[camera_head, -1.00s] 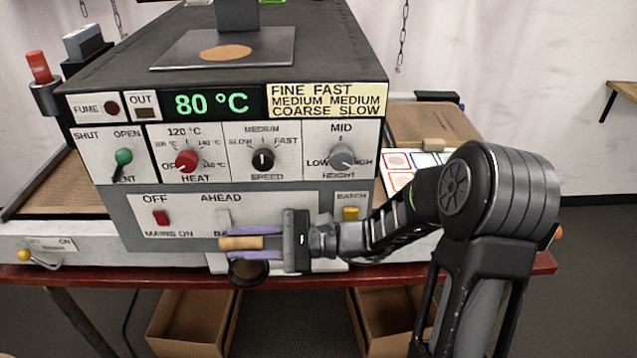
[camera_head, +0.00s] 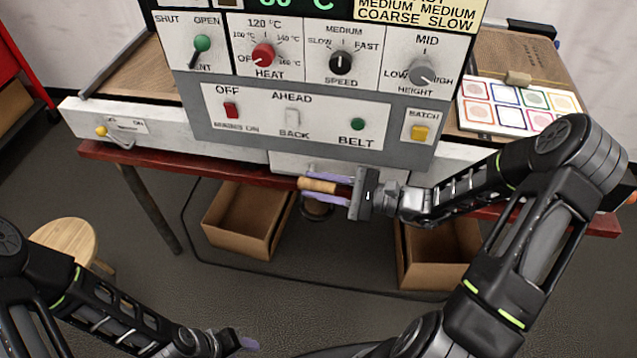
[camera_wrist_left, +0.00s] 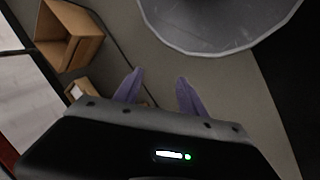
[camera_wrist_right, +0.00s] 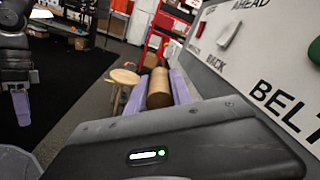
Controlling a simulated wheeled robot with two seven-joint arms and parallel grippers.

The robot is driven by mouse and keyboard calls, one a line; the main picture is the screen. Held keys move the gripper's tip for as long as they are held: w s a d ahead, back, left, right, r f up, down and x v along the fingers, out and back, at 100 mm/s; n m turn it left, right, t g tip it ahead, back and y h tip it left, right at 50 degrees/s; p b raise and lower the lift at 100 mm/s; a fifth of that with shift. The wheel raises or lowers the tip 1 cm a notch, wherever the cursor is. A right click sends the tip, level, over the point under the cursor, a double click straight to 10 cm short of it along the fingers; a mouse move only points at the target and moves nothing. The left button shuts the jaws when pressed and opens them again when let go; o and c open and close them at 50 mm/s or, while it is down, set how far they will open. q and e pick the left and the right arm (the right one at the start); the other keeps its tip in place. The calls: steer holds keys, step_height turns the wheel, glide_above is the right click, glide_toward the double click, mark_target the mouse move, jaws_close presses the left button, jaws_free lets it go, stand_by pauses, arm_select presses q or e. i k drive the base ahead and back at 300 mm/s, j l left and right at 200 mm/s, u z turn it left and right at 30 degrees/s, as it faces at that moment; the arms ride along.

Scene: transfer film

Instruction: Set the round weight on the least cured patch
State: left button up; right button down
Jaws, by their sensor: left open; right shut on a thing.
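My right gripper (camera_head: 325,187) is shut on a tan wooden cylinder (camera_head: 318,185), held level in front of the machine's lower panel. The cylinder also shows between the fingers in the right wrist view (camera_wrist_right: 159,88). A dark round piece (camera_head: 317,208) shows just beneath it; I cannot tell if the two are joined as the round weight. A white sheet (camera_head: 492,116) with several coloured frames around patches lies on the right bench; the patches are too small to compare for cure. My left gripper (camera_wrist_left: 155,88) is open and empty, low over the floor.
The machine's control panel (camera_head: 300,100), with knobs and switches, stands close behind my right gripper. A tan block (camera_head: 518,78) lies behind the sheet. Cardboard boxes (camera_head: 240,220) stand below the bench; a wooden stool (camera_head: 75,243) is at left.

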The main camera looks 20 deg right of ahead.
mark_target(511, 117)
steer(key=k+l+z, duration=0.1)
steer(key=l, duration=0.25)
steer(key=k+l+z, duration=0.15)
steer(key=k+l, duration=0.15)
steer(key=k+l+z, duration=0.1)
steer(key=l, duration=0.3)
steer(key=k+l+z, duration=0.15)
steer(key=l, duration=0.25)
steer(key=k+l+z, duration=0.1)
steer(key=l, duration=0.3)
steer(key=k, duration=0.05)
